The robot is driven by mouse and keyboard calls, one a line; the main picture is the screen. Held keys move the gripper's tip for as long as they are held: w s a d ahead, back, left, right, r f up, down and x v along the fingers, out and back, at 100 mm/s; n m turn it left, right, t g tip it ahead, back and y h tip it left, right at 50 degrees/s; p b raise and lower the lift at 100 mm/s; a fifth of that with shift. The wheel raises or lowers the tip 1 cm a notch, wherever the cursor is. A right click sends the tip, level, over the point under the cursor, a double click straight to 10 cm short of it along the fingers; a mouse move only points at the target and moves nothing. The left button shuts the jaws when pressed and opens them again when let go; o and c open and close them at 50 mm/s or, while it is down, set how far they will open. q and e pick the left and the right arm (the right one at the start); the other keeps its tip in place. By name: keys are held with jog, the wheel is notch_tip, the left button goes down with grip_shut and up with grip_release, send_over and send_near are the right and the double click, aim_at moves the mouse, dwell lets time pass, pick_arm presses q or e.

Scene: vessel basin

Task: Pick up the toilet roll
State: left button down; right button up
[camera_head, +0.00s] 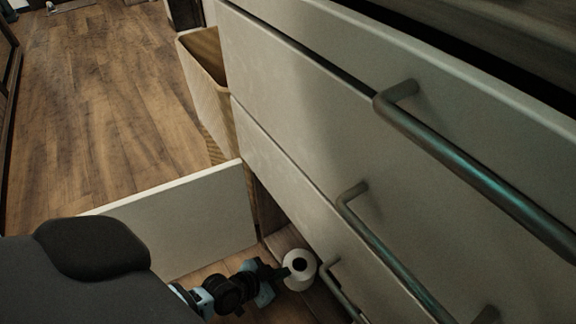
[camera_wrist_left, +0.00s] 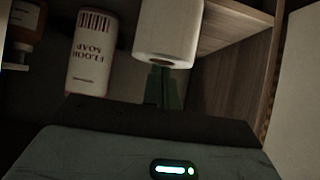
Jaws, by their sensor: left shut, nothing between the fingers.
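The white toilet roll (camera_head: 299,269) stands low inside the open bottom part of the cabinet in the head view, its dark core facing the camera. It also shows at the top of the left wrist view (camera_wrist_left: 167,35), partly cut off by the frame edge. My left gripper (camera_head: 278,277) is just left of the roll, shut and empty. Whether its fingertips touch the roll cannot be told. My right gripper is not in view.
A white panel (camera_head: 180,235) stands out from the cabinet beside my left arm. Drawer fronts with bar handles (camera_head: 390,262) overhang the roll's right side. A floor soap bottle (camera_wrist_left: 92,55) and an amber bottle (camera_wrist_left: 20,24) stand left of the roll.

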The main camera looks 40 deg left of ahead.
pick_arm(q)
jog(key=s+a+p, duration=0.1)
jog(key=s+a, duration=0.2)
jog(key=s, duration=0.5)
jog(key=shift+s, duration=0.2)
jog(key=c, duration=2.2)
grip_release()
jog(key=shift+s+a+r, duration=0.1)
jog(key=shift+s, duration=0.25)
